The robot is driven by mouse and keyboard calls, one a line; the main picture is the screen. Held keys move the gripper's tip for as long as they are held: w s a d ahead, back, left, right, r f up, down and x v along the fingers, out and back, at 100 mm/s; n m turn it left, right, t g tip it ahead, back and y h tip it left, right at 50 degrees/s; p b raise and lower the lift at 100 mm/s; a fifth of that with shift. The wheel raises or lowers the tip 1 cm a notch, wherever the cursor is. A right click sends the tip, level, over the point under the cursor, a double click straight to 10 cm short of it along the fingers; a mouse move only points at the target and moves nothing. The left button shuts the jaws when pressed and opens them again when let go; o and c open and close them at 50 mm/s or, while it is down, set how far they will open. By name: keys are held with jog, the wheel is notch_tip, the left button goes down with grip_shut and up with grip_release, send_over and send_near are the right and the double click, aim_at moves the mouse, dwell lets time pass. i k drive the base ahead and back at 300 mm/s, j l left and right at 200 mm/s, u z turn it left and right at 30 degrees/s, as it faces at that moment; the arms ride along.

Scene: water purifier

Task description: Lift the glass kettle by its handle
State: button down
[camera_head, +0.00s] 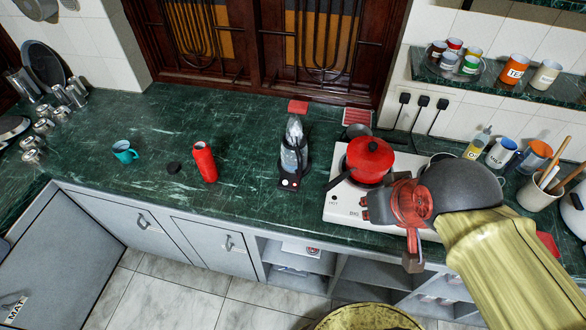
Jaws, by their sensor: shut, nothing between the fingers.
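The glass kettle (293,150) looks like a clear, upright vessel with dark parts. It stands on a small black base (289,181) with red and white buttons, on the green counter left of the white stove. Its handle is too small to make out clearly. My gripper (412,259) is at the lower right, over the stove's front edge. It points down and looks shut and empty. It is well to the right of the kettle and apart from it. My arm hides part of the stove.
A red pot (369,159) sits on the white stove (341,204) between the kettle and my arm. The counter (245,165) is clear between bottle and kettle.

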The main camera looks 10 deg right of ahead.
aim_at(294, 159)
jog(key=i+j, duration=0.15)
jog(key=j, duration=0.15)
jog(key=i+j, duration=0.1)
jog(key=j, duration=0.2)
jog(key=i+j+z, duration=0.1)
jog(key=j, duration=0.2)
jog(key=i+j, duration=0.15)
jog(key=j, duration=0.2)
